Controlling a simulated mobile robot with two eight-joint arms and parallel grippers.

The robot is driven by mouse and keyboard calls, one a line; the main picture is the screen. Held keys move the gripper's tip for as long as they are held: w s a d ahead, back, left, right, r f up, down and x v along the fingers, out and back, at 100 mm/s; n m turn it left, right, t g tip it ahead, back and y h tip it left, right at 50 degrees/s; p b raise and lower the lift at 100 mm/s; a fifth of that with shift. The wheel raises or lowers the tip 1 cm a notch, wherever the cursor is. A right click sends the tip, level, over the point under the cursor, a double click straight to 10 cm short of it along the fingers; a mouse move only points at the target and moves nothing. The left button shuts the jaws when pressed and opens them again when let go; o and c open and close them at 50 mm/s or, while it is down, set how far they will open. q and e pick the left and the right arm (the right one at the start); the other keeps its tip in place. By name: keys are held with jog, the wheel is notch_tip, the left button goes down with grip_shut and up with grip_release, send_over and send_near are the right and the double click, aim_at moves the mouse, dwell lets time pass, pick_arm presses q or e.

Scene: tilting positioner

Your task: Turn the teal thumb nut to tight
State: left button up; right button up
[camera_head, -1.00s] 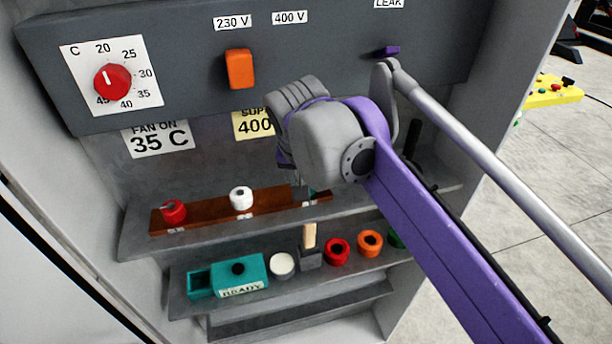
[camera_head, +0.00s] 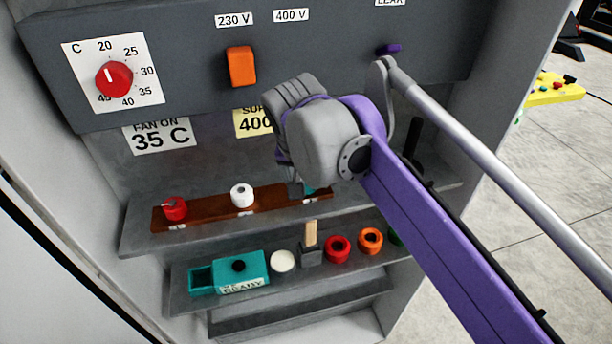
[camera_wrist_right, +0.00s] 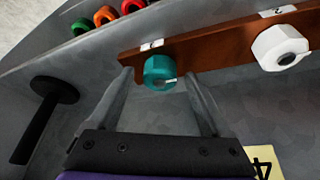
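The teal thumb nut (camera_wrist_right: 160,72) sits at the end of a brown wooden strip (camera_wrist_right: 205,42), with a small white mark on its face. In the right wrist view my right gripper (camera_wrist_right: 158,82) is open, with one finger on each side of the nut and a visible gap to each. In the head view the right gripper (camera_head: 302,188) hides most of the teal nut (camera_head: 309,190). A white nut (camera_head: 242,195) and a red nut (camera_head: 175,209) sit along the same strip. My left gripper is not in view.
A lower shelf holds a teal box (camera_head: 240,272), a white round piece (camera_head: 282,261), a wooden-handled tool (camera_head: 311,242) and red (camera_head: 337,249) and orange (camera_head: 370,241) rings. A black knobbed post (camera_wrist_right: 45,110) stands beside the gripper. The control panel (camera_head: 190,80) overhangs above.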

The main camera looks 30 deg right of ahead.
jog(key=shift+r, duration=0.1)
jog(key=v, duration=1)
jog(key=shift+s+r+p, duration=0.15)
jog(key=shift+r+p, duration=0.1)
jog(key=shift+p, duration=0.1)
jog(key=shift+a, duration=0.1)
